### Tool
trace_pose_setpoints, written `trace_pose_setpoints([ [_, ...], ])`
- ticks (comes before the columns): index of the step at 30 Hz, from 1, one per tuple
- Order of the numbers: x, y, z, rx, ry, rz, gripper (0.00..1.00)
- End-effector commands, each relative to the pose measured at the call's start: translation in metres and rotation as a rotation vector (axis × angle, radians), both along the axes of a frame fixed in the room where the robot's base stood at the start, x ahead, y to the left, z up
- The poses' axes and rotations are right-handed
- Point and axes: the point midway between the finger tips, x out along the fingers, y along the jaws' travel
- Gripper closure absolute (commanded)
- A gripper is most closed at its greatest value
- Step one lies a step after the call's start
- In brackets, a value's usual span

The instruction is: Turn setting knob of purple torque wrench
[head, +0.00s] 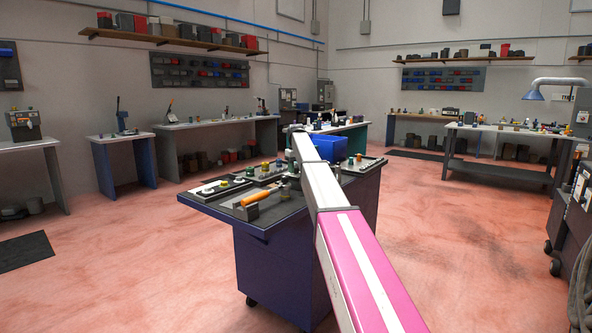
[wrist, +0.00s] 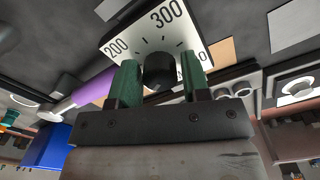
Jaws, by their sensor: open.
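In the wrist view a black setting knob (wrist: 158,71) stands at the middle of a white dial plate (wrist: 112,48) marked 200 and 300, with another number partly hidden at the right. A purple bar (wrist: 96,92), which looks like part of the torque wrench, shows left of the dial and is partly covered by my finger. My gripper (wrist: 160,78) is open, with one green finger on each side of the knob. I cannot tell whether either finger touches it. In the head view my arm hides the gripper and the knob.
A dark cart (head: 285,220) holds several small tools, an orange-handled tool (head: 262,194) and a blue bin (head: 329,148). The bin also shows in the wrist view (wrist: 62,145). Workbenches line the walls. The reddish floor around the cart is open.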

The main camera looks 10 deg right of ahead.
Motion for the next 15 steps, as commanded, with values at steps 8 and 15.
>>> trace_pose_setpoints([
  [8, 0.0, 0.0, 0.0002, 0.0, 0.0, -0.001, 0.91],
  [15, 0.0, 0.0, 0.0003, 0.0, 0.0, -0.044, 0.91],
])
